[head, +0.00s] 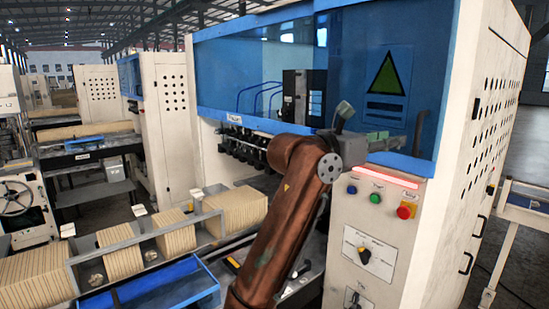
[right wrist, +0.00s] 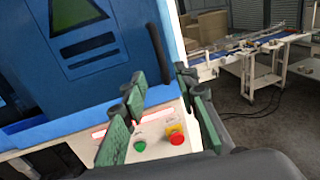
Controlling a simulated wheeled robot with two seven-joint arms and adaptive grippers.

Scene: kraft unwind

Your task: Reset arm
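My right arm rises in the middle of the head view, and its gripper (head: 376,138) is in front of the machine's blue front, above the control panel (head: 372,235). In the right wrist view the same gripper (right wrist: 162,88) has its two green-padded fingers spread apart with nothing between them. Beyond the fingers are a green button (right wrist: 140,145) and a red button (right wrist: 177,138) on the panel. No contact between the fingers and the machine can be made out. My left gripper is not in view.
The white machine with a blue cover (head: 240,62) stands close around my right arm. Bundles of kraft-coloured sheets (head: 237,210) sit in a grey rack at left, beside a blue tray (head: 160,288). A conveyor table (right wrist: 250,45) stands farther right, with open floor before it.

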